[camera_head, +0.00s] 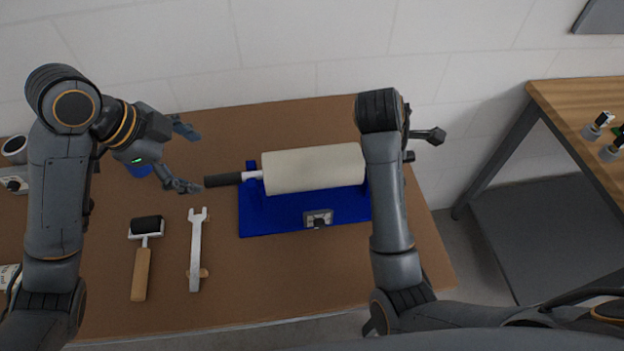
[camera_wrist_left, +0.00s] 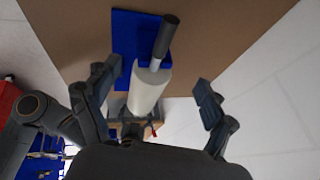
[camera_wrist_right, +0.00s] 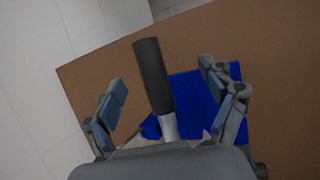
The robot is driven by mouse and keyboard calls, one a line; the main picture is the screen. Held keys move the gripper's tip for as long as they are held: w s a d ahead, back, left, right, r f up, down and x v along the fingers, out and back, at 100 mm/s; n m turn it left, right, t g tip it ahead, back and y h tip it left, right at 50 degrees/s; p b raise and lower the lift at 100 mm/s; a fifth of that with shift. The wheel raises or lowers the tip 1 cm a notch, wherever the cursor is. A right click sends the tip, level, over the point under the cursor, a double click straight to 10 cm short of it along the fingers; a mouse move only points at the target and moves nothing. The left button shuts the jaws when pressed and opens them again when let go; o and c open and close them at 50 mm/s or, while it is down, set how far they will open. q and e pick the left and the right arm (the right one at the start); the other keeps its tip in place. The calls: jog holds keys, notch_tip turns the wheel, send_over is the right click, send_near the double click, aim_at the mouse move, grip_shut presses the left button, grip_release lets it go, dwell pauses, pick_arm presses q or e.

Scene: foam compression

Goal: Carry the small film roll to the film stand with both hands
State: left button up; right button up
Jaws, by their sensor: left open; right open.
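The film roll (camera_head: 312,168) is a thick cream cylinder with a dark handle (camera_head: 222,180) at its left end. It lies across a blue base (camera_head: 280,215) with upright supports on the table. I cannot tell whether this base is the film stand. My left gripper (camera_head: 188,158) is open and empty, just left of the dark handle. The roll also shows in the left wrist view (camera_wrist_left: 150,88). My right gripper (camera_head: 424,146) is open at the roll's right end, largely hidden by my arm. In the right wrist view, a dark handle (camera_wrist_right: 152,75) appears between its fingers, apparently not gripped.
A small roller tool (camera_head: 141,270) and a white wrench (camera_head: 196,250) lie on the brown table (camera_head: 250,290), front left. A white cup-like item (camera_head: 15,149) stands at the far left. A wooden table (camera_head: 575,110) stands right, beyond a gap. A wall runs behind.

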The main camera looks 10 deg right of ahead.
jog(key=d, duration=0.7)
jog(key=shift+r, duration=0.1)
dwell(0.5)
